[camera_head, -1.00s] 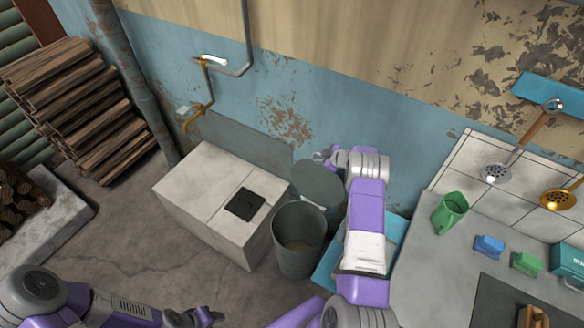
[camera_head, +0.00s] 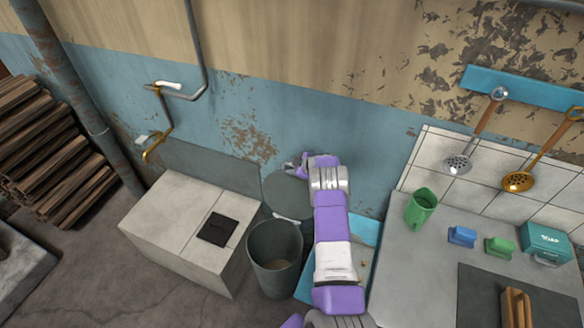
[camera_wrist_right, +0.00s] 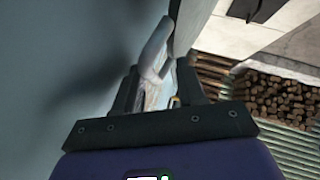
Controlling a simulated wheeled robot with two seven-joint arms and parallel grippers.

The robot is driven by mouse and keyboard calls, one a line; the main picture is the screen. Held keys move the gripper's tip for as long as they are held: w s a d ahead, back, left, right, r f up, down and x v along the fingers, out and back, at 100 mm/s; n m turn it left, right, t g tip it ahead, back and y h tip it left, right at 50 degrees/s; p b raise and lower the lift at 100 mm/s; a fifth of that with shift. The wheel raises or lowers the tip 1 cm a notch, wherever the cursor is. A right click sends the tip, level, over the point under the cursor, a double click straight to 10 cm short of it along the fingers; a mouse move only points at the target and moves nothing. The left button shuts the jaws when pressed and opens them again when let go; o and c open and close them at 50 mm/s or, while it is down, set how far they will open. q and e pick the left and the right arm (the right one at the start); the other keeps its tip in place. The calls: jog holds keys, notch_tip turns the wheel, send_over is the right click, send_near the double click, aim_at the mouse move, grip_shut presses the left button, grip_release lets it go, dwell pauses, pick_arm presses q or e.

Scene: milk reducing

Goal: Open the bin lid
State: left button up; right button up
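The dark grey bin (camera_head: 275,262) stands on the floor between the white stove block and the counter. Its mouth is uncovered in the head view. Its round lid (camera_head: 287,196) is raised, standing steeply behind the mouth near the blue wall. My right gripper (camera_head: 298,168) is at the lid's top edge, at the wall side. In the right wrist view its dark fingers (camera_wrist_right: 157,88) are apart, with a pale grey shape beyond and between them. I cannot tell whether they touch the lid. My left gripper is out of view.
The white block (camera_head: 180,225) with a dark square stands left of the bin. The blue wall is close behind the lid.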

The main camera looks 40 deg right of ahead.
jog(key=shift+s+d, duration=0.2)
jog(key=shift+d, duration=0.05)
jog(key=p+v, duration=0.1)
jog(key=v, duration=0.6)
jog(key=shift+a+r, duration=0.2)
jog(key=s+a+f+m+g+y, duration=0.15)
jog(key=a+f+m, duration=0.3)
jog(key=a, duration=1.05)
jog(key=s+a+f+m+g+y, duration=0.1)
jog(key=s+a+f+m, duration=0.3)
jog(key=a, duration=1.1)
jog(key=s+a+f+g+y, duration=0.1)
jog(key=s+a+g, duration=0.6)
jog(key=s+a, duration=1.1)
jog(key=shift+s+a+m, duration=0.15)
jog(key=shift+s+m, duration=0.3)
jog(key=shift+s, duration=0.25)
